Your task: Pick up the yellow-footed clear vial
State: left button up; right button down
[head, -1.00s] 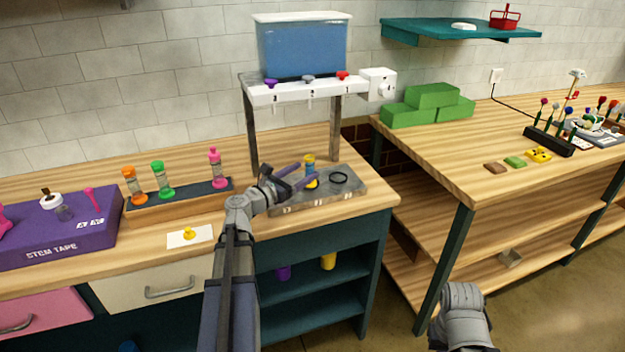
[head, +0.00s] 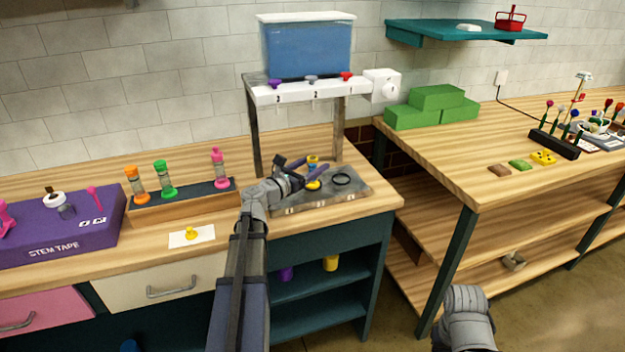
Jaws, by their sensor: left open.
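The yellow-footed clear vial (head: 313,160) stands upright on the grey tray (head: 350,196) under the dispenser, its yellow foot low between the finger shapes. My left gripper (head: 309,169) is open, its purple-tipped fingers reaching in from the left at the vial. The fingers partly cover the vial, and I cannot tell whether they touch it. My right arm shows at the lower right, but its gripper is not in view.
A dispenser (head: 305,92) with a blue tank stands over the tray. A wooden rack (head: 190,206) holds orange, green and pink vials.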

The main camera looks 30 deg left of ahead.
pick_arm(q)
jog(key=w, duration=0.3)
jog(key=shift+w+d, duration=0.1)
jog(key=shift+d, duration=0.15)
grip_shut()
dwell(1.1)
